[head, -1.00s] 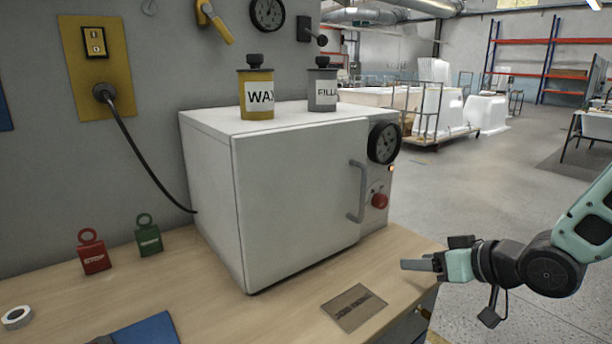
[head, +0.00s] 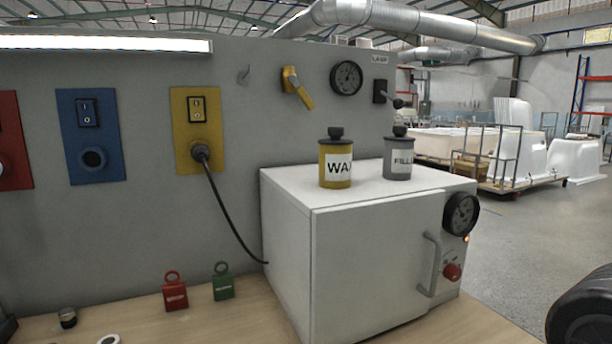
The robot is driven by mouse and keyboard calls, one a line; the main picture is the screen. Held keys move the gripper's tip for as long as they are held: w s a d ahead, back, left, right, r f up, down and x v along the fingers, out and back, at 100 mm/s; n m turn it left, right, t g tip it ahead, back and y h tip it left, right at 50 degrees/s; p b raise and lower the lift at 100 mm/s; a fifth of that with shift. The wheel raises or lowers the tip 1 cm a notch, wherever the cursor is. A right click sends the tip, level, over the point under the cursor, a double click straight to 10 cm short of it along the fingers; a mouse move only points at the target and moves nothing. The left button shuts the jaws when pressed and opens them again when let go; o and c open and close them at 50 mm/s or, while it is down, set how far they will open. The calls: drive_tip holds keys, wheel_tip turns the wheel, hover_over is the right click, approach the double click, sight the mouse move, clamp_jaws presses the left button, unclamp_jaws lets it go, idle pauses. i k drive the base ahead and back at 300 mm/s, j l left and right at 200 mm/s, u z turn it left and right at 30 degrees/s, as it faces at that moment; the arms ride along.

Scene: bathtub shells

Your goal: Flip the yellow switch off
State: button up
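My gripper is out of the picture; only a dark rounded part of my arm shows at the lower right edge, far from the switch.
A blue plate (head: 91,161) with its own switch and a red plate (head: 14,150) are left of the yellow one. The white oven (head: 375,270) fills the bench's right side, with two cans on top.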

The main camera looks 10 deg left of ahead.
sight(197, 106)
drive_tip(key=u, duration=1.2)
